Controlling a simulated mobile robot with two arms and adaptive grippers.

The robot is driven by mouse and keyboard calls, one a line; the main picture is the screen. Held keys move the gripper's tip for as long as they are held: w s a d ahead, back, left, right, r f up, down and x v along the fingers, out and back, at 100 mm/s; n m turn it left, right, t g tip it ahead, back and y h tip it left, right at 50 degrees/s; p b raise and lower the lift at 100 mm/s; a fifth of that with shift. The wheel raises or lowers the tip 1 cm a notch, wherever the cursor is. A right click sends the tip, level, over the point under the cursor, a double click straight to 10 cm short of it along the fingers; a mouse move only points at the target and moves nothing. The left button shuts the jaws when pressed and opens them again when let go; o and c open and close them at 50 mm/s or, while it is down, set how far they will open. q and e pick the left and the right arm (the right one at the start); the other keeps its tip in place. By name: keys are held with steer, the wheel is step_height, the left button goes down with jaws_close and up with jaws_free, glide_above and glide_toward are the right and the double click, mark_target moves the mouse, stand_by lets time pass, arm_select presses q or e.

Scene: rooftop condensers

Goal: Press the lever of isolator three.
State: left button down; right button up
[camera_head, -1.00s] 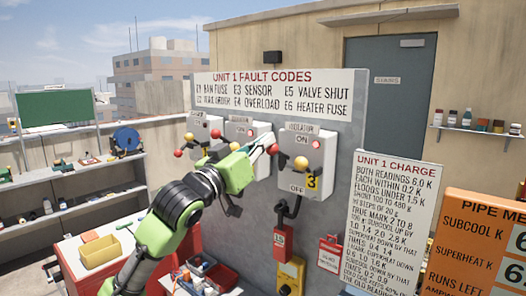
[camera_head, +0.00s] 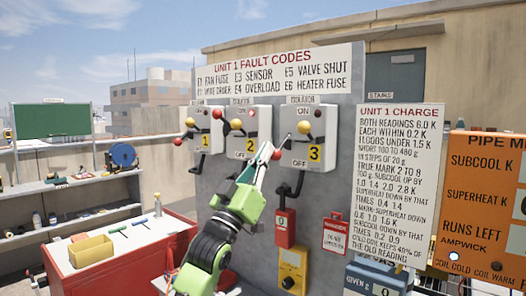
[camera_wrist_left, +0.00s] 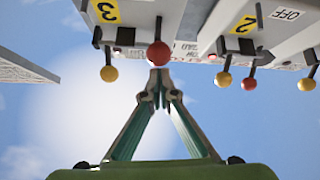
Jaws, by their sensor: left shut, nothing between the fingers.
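Isolator three (camera_head: 331,145) is the grey box with the yellow 3 label, rightmost on the panel. A yellow ball knob (camera_head: 304,127) is on its front near the ON mark. A red ball knob (camera_head: 277,154) is at its left side, on a dark stalk in the wrist view (camera_wrist_left: 158,54). My left gripper (camera_head: 265,152) comes up from below, its fingertips at this red ball. In the wrist view the fingertips (camera_wrist_left: 158,80) are together, empty, close against the ball; exact contact is hard to tell. My right gripper is not in view.
Isolator two (camera_head: 248,128) and isolator one (camera_head: 204,130) stand to the left, with knobs sticking out near my arm. Below hang a red lock tag (camera_head: 284,228) and a yellow meter (camera_head: 292,270). A red cabinet (camera_head: 130,255) with a yellow bin (camera_head: 91,250) is lower left.

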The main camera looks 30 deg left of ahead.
arm_select(q)
steer(key=shift+w+f+b, duration=0.25)
steer(key=shift+f+b, duration=0.1)
steer(key=shift+f, duration=1)
steer(key=v, duration=0.3)
steer(key=shift+f, duration=0.5)
steer(key=s+f, duration=0.3)
steer(key=s, duration=0.4)
steer(key=shift+s+f, duration=0.2)
steer(key=shift+f, duration=0.15)
